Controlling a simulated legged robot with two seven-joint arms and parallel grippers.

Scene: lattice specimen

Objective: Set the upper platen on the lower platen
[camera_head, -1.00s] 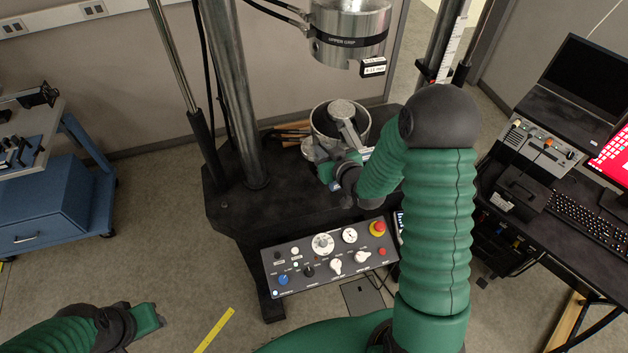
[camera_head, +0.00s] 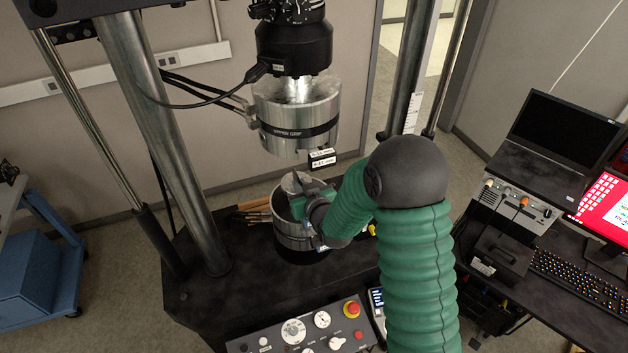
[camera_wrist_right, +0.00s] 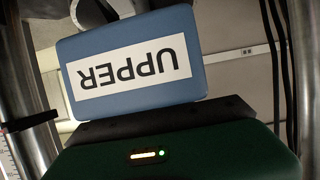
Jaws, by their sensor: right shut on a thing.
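My right gripper (camera_head: 306,200) is shut on the upper platen, a grey disc (camera_head: 297,182) in the head view, just above the lower cylinder. In the right wrist view a blue block (camera_wrist_right: 185,90) with a white label reading UPPER, upside down, sits against the dark jaw edge. The lower metal cylinder (camera_head: 291,238) stands on the black machine base, with a dark top. The lower platen cannot be made out apart from this cylinder; the disc and gripper cover part of its top. I cannot tell whether disc and cylinder touch. My left gripper is out of view.
The metal upper grip (camera_head: 297,115) hangs above, with small white tags below it. Thick columns (camera_head: 165,150) flank the work space. Wooden-handled tools (camera_head: 252,210) lie left of the cylinder. A control panel (camera_head: 300,330) is in front, and a desk with a laptop (camera_head: 565,135) is right.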

